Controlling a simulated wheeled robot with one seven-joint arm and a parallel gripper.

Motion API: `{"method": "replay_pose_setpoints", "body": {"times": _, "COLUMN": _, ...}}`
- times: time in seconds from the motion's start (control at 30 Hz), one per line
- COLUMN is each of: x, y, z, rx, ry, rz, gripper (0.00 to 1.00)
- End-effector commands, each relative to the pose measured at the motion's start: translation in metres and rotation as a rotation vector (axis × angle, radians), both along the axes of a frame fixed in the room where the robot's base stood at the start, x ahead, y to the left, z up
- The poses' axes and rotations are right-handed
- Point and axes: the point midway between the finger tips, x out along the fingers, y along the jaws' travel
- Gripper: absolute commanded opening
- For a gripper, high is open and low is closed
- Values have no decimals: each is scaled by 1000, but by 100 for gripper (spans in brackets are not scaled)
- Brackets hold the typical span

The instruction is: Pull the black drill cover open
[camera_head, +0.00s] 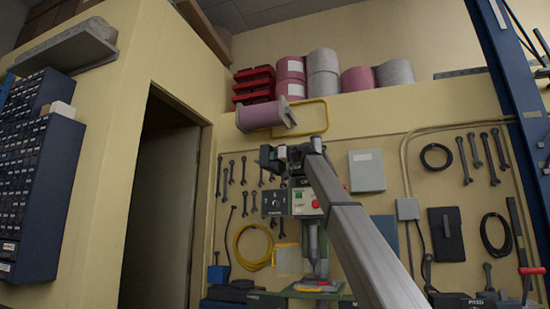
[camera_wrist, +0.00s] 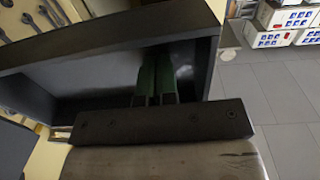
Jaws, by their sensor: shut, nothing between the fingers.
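My gripper (camera_wrist: 157,62) shows in the wrist view with its two green fingers side by side and shut, with nothing held. Around and beyond the fingers is a dark, hollow, box-like shape (camera_wrist: 95,48) with a flat rim. It looks like the black drill cover, seen close up. I cannot tell whether the fingertips touch it. In the head view my wrist end (camera_head: 282,158) is a small dark shape above the drill press (camera_head: 314,240). My arm hides part of the machine there, and I cannot make out the cover.
A panel with red and green buttons (camera_head: 305,202) is on the machine below my wrist. Wrenches (camera_head: 232,172) and a yellow coiled hose (camera_head: 252,247) hang on the wall. A pink spool (camera_head: 260,116) sits above. In the wrist view, boxes (camera_wrist: 288,20) stand beyond open grey floor (camera_wrist: 285,90).

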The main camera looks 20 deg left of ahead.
Motion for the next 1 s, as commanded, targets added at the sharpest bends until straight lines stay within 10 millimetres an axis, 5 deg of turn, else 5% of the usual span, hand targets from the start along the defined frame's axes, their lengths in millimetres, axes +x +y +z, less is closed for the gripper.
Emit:
{"method": "replay_pose_setpoints", "body": {"times": 0.4, "x": 6, "y": 16, "z": 0, "rx": 0, "ry": 0, "rz": 3, "gripper": 0}}
{"method": "replay_pose_setpoints", "body": {"times": 1.0, "x": -2, "y": 8, "z": -1, "rx": 0, "ry": 0, "rz": 2, "gripper": 0}}
